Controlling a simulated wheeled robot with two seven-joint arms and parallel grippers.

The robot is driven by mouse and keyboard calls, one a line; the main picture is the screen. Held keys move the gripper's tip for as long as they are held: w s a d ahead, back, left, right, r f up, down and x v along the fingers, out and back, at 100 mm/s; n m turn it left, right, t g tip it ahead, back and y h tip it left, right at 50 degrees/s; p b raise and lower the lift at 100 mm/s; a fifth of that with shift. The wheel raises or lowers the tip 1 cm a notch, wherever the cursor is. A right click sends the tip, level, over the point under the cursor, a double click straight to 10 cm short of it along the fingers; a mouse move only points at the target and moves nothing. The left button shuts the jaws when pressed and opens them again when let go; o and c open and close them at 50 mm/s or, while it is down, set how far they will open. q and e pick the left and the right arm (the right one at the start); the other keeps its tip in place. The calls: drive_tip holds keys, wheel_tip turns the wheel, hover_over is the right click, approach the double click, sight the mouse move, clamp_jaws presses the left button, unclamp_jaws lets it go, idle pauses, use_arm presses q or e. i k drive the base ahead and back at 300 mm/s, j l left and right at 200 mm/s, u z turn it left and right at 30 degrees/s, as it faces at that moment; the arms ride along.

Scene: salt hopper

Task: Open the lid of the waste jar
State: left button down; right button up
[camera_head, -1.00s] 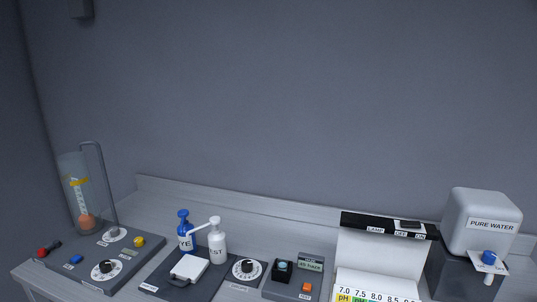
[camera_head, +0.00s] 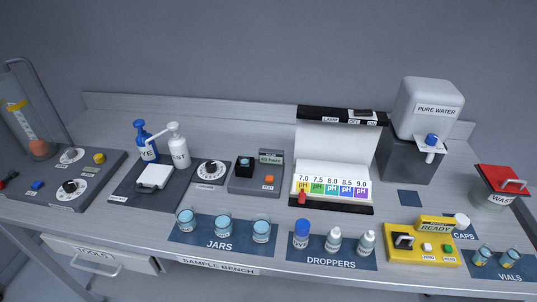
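The waste jar (camera_head: 495,200) stands at the right end of the bench, a pale grey container with a "WASTE" label partly readable. The lid looks shut. Neither of my grippers shows in the head view.
The pure water tank (camera_head: 425,110) stands left of the jar at the back. A yellow meter (camera_head: 420,250) and the vials mat (camera_head: 520,288) lie in front of the jar. Droppers (camera_head: 335,240) and jars (camera_head: 223,225) line the front edge. A drawer (camera_head: 100,258) is below.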

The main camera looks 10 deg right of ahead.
sight(502, 179)
drive_tip(key=z, duration=1.85)
